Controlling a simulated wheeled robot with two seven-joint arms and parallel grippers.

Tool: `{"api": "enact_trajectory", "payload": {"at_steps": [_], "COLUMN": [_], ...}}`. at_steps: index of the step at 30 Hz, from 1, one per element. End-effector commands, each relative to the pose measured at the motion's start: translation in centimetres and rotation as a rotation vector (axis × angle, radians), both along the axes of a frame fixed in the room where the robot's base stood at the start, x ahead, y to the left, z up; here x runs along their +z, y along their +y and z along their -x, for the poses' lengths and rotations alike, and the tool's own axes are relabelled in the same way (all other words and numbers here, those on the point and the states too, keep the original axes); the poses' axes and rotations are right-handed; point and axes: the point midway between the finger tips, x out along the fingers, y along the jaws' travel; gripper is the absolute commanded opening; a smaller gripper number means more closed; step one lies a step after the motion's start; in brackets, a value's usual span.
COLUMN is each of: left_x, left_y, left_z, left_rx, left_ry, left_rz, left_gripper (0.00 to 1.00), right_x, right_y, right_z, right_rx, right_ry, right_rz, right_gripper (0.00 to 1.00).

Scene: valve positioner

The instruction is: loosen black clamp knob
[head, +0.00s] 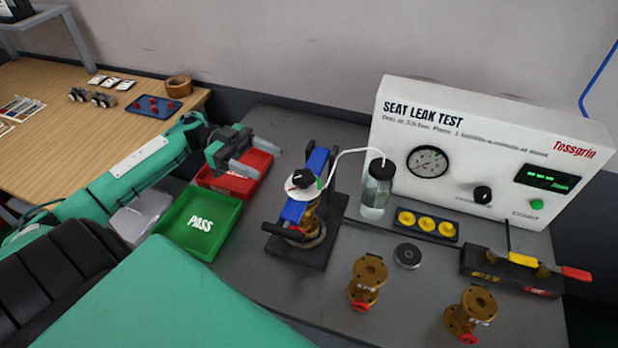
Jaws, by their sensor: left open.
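The black clamp knob (303,178) sits on a round white disc on top of the blue clamp bar (318,162). The bar spans a black test fixture (297,253), with a brass valve body (304,221) upright under it. My left gripper (264,161) is open and empty, to the left of the knob and apart from it, above the red tray. Its fingers point right, toward the fixture. My right gripper is not in view.
A green PASS tray (199,222) and a red tray (236,178) lie left of the fixture. A water bottle (376,192) with a white tube stands behind right, before the leak tester (480,150). Two brass valves (368,282) (471,313) stand at front right.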

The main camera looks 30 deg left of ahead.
Motion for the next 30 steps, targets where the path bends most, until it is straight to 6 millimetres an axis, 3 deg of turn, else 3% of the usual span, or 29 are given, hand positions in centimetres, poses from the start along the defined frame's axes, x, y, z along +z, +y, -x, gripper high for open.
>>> {"api": "enact_trajectory", "payload": {"at_steps": [9,15,28,30], "left_x": [0.3,0.2,0.0,0.0], "left_y": [-6.9,-9.8,-10.9,-10.9], "left_z": [-0.4,-0.6,-0.7,-0.7], "left_rx": [-0.002,-0.001,0.000,0.000], "left_ry": [-0.002,0.000,0.000,0.000], "left_rz": [0.005,0.003,0.001,0.001], "left_gripper": [0.60,0.60,0.60,0.51], "right_x": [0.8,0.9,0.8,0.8], "right_y": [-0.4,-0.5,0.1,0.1], "right_z": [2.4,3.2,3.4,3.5], "right_rx": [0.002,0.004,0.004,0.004], "right_ry": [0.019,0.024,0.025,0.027], "right_rz": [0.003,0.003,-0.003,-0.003], "right_gripper": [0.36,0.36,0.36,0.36]}}
